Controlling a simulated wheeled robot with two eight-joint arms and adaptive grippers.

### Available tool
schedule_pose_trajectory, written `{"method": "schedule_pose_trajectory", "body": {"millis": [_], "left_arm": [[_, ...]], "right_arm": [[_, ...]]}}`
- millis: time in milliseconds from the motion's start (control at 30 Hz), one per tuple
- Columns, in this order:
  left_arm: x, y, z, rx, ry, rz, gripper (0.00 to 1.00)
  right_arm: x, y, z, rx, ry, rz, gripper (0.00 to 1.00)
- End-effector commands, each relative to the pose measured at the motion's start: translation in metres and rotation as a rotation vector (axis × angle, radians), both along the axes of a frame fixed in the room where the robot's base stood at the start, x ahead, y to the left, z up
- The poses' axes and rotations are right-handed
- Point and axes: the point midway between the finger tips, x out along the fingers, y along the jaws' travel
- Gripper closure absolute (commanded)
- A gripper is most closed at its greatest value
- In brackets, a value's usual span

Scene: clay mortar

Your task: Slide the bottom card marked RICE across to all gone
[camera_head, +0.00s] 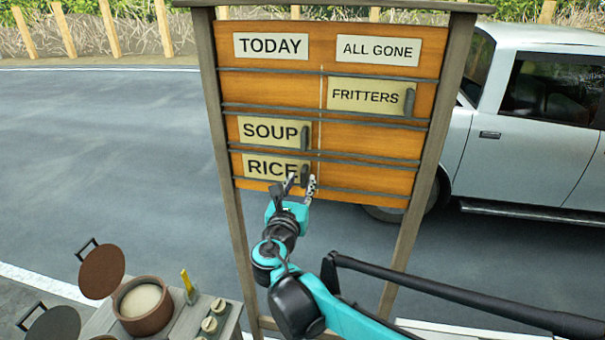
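The RICE card (262,167) sits in the bottom row of the orange menu board, on the left under TODAY (270,46). It has a dark upright handle at its right end. My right gripper (301,184) is at the lower end of that handle, with its two fingers apart, one on each side. I cannot tell whether they touch the handle. The ALL GONE (380,51) column is on the right, and its bottom row is empty. The SOUP card (268,131) is above RICE on the left. The FRITTERS card (365,96) is on the right. My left gripper is not in view.
Dark rails (370,156) run across the board between rows, and a thin pale line divides the columns. Wooden posts (226,190) flank the board. A pot (143,307) stands on a counter at lower left. A silver truck (530,125) is behind the board.

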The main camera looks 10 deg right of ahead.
Motion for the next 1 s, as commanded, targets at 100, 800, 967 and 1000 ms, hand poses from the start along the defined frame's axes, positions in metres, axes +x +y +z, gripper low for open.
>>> {"method": "schedule_pose_trajectory", "body": {"millis": [100,800,967,1000], "left_arm": [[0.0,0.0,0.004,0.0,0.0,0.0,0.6],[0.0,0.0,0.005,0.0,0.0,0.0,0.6],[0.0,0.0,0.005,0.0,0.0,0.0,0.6],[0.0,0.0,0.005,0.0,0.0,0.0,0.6]], "right_arm": [[0.016,-0.007,0.001,0.001,0.0,-0.002,0.67],[0.027,-0.012,0.0,0.003,0.0,0.0,1.0],[0.026,-0.015,0.0,0.003,0.0,-0.001,1.0],[0.025,-0.018,0.0,0.003,0.0,-0.002,1.0]]}}
